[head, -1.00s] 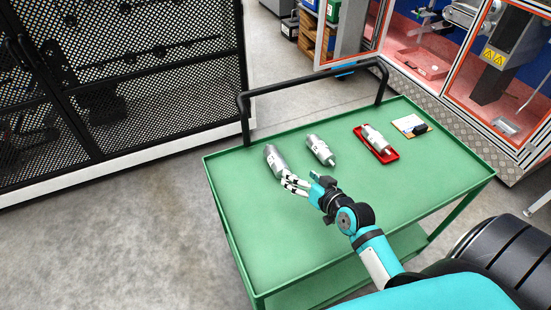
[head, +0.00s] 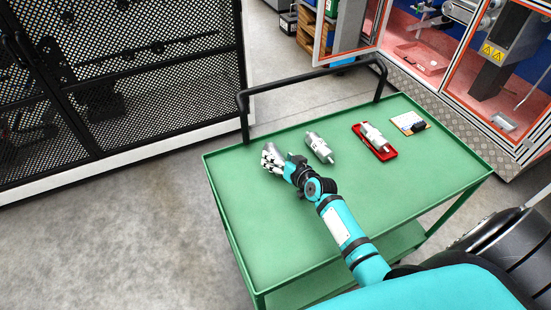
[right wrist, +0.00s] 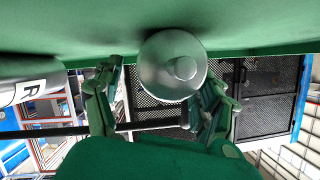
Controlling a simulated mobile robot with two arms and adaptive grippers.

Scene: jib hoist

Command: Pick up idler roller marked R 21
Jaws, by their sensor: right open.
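A grey metal roller (head: 276,149) lies at the left end of the green cart top; no marking on it is readable. My right gripper (head: 268,161) is at this roller, its fingers hiding part of it. In the right wrist view, the roller's round end with its shaft stub (right wrist: 174,72) sits between the two open fingers (right wrist: 160,98); whether they touch it is unclear. A second roller (head: 319,147) lies just to the right on the cart. In the right wrist view it is at the left edge, with a label (right wrist: 30,88) starting with R, the rest cut off. My left gripper is out of view.
A third roller (head: 373,135) lies in a red tray (head: 390,156) on the cart (head: 395,190). A board with a black item (head: 411,123) is beyond it. The cart's black handle (head: 310,80) rises behind. A mesh cage (head: 120,80) stands left. The cart's front area is clear.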

